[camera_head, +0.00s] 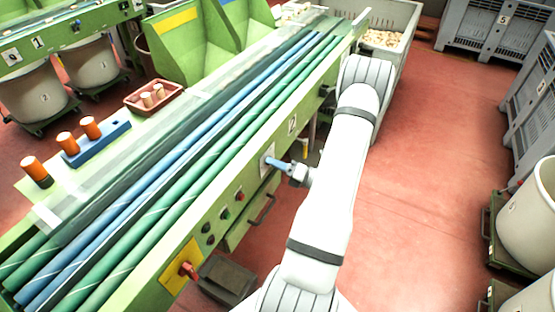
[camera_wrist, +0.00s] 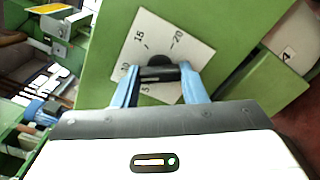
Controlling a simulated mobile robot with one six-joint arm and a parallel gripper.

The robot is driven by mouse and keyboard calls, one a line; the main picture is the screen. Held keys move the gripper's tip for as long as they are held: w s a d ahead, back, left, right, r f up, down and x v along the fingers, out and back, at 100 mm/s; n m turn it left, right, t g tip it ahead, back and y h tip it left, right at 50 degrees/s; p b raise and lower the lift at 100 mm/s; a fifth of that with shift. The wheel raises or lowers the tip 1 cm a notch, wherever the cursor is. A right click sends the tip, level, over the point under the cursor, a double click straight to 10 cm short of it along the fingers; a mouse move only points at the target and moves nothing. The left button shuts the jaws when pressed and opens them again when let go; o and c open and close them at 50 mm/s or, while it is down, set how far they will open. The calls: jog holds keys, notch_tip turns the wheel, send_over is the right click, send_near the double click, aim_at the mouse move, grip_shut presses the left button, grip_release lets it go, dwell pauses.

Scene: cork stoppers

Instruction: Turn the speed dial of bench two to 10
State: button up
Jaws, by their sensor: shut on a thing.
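The speed dial's white plate (camera_wrist: 185,43) is on the green front of bench two (camera_head: 292,124), with printed marks 5, 10, 15 and 20 in the wrist view. Its black knob (camera_wrist: 160,68) is between the two blue fingers of my gripper (camera_wrist: 160,80), which is shut on it. In the head view my gripper (camera_head: 270,161) reaches the plate (camera_head: 267,157) from the right, and the knob is hidden there. The fingers cover part of the plate's lower edge. I cannot tell which number the knob points to.
Buttons (camera_head: 225,212) and a red switch on a yellow plate (camera_head: 187,270) sit farther along the bench front. A drawer handle (camera_head: 263,209) sticks out below. Bins (camera_head: 492,28) and white tubs (camera_head: 530,215) stand at the right. Red floor between is clear.

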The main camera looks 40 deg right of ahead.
jog(key=shift+m, duration=0.4)
jog(key=o, duration=1)
jog(key=v, duration=0.7)
jog(key=shift+s+d, duration=0.2)
jog(key=shift+s, duration=0.15)
